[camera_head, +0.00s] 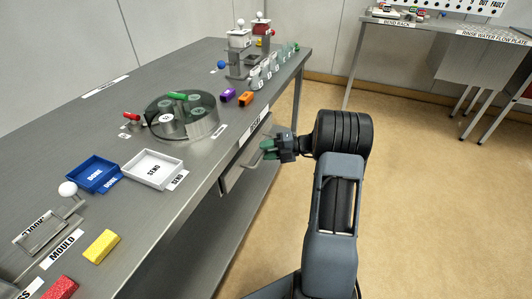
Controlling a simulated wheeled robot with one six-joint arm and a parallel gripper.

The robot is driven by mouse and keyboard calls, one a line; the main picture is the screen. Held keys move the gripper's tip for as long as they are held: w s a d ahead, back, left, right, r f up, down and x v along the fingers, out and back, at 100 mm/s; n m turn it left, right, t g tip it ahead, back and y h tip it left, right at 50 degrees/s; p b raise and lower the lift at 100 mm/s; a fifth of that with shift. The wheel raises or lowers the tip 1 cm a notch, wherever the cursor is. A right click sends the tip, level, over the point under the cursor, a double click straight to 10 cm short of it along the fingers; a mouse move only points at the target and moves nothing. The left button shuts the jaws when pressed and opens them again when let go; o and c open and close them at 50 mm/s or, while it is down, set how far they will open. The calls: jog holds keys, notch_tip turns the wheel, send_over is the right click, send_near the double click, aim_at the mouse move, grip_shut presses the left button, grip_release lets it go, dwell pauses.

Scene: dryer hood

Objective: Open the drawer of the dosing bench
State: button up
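The dosing bench (214,69) is the long grey metal table on the left. Its drawer (233,174) is set in the bench's right-hand side, below a white label strip. A bar handle seems to run along the drawer front, partly hidden by my gripper. My gripper (268,149), with green fingertips, is beside the drawer front at about handle height, pointing left. It is too small to tell whether the fingers are around the handle, touching it or apart, or how far the drawer stands out.
On the bench stand a round carousel (182,118), a white tray (152,169), a blue tray (94,173), a yellow block (101,246) and a row of small bottles (268,69). A second table (440,36) stands at back right. The floor (438,190) to the right is clear.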

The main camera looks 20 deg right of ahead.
jog(key=shift+w+a, duration=0.15)
jog(key=shift+a, duration=0.2)
grip_shut()
jog(key=shift+d, duration=0.15)
